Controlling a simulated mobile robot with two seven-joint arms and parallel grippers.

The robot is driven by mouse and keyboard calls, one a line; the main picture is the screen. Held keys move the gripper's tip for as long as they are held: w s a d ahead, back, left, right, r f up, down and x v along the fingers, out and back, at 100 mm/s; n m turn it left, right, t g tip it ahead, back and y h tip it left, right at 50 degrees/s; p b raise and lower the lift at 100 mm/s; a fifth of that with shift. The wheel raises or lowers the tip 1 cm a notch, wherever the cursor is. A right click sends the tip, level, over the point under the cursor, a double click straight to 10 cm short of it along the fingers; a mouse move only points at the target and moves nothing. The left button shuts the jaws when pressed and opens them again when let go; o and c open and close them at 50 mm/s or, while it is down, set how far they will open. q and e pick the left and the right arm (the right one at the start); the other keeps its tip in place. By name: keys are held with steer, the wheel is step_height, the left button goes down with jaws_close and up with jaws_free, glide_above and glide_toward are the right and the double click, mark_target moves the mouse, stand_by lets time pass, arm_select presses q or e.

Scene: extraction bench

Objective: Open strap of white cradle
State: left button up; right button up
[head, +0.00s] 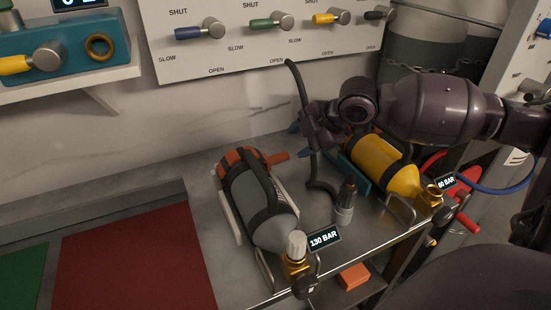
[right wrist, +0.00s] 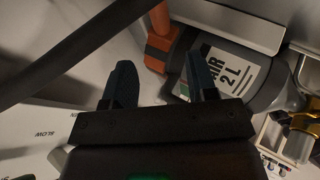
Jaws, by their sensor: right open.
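The white cradle (head: 228,213) stands on the steel bench and holds a grey cylinder (head: 248,195). A dark band runs over the cylinder, and an orange strap (head: 240,160) with an orange lever (head: 277,158) wraps its far end. The lever sticks out to the right. My right gripper (head: 299,140) is open and empty, just above and right of the lever, apart from it. In the right wrist view the gripper (right wrist: 160,75) has the orange strap (right wrist: 158,48) beyond its fingers, with the lever (right wrist: 160,20) at the top. My left gripper is not in view.
A yellow cylinder (head: 375,160) in a blue cradle (head: 355,178) lies close on the right, under my right arm. A dark hose (head: 295,85) hangs near the gripper, and a small upright nozzle (head: 345,200) stands between the cylinders. Red (head: 135,258) and green mats lie left.

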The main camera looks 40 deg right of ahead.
mark_target(278, 157)
steer(key=b+x, duration=0.3)
steer(key=x, duration=0.5)
steer(key=shift+f, duration=0.45)
steer(key=shift+w+f+b, duration=0.15)
steer(key=shift+w+b, duration=0.15)
steer(key=shift+w, duration=0.05)
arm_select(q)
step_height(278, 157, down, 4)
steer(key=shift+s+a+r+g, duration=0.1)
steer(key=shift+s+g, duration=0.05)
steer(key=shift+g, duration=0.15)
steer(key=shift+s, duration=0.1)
arm_select(e)
steer(key=shift+c, duration=0.5)
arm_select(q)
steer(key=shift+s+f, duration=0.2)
arm_select(e)
jaws_close()
